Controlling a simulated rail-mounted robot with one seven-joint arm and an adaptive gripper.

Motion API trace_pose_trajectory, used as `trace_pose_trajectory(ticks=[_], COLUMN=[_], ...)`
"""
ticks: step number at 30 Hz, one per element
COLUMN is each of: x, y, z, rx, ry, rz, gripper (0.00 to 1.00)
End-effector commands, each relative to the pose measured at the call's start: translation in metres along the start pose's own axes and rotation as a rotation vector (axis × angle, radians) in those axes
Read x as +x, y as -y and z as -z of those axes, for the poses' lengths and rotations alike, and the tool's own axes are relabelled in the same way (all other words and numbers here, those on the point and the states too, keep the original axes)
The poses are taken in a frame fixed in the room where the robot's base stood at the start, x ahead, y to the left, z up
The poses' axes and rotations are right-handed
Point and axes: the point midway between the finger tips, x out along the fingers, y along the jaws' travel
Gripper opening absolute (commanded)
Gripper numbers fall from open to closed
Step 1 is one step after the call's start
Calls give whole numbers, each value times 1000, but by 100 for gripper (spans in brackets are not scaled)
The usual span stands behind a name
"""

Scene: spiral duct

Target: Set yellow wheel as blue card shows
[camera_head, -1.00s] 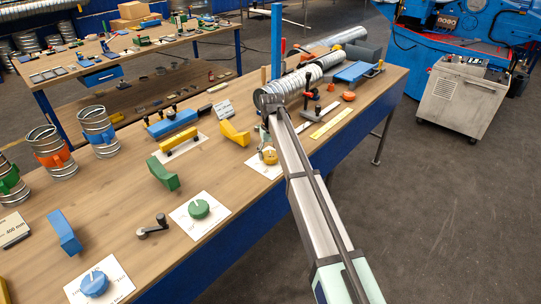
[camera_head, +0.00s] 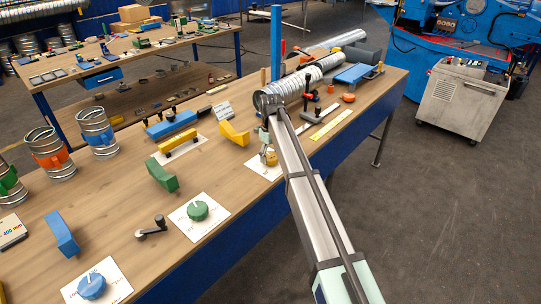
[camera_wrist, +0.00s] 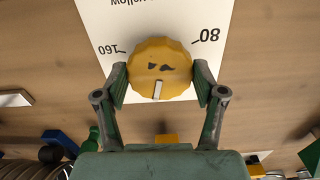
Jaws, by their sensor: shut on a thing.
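The yellow wheel (camera_wrist: 160,66) is a faceted knob on a white card (camera_wrist: 212,28) printed "yellow", with 160 and 80 marks. Its white pointer line faces my gripper, toward the bottom of the wrist view. My gripper (camera_wrist: 160,84) is shut on the wheel, one finger pad on each side. In the head view my gripper (camera_head: 266,141) stands over the wheel (camera_head: 271,158) near the bench's front edge and partly hides it. I cannot pick out a blue card for certain; a small upright card (camera_head: 222,111) has unreadable text.
A green wheel (camera_head: 197,210) and a blue wheel (camera_head: 92,286) sit on white cards to the left. A crank handle (camera_head: 152,230), green block (camera_head: 162,174) and yellow block (camera_head: 234,133) lie nearby. The spiral duct (camera_head: 287,88) lies just behind my gripper.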

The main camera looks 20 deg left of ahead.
Motion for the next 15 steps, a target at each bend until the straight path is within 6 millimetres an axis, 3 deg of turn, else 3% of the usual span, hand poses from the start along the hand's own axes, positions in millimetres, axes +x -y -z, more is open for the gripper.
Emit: trace_pose_trajectory(ticks=[8,9,10,11,15], x=[1,1,1,1,1], y=[1,1,1,1,0], z=[-1,-1,-1,-1,0], rx=[0,0,0,0,0], ry=[3,3,3,2,1], rz=[2,2,2,2,1], gripper=[35,76,87,94,94])
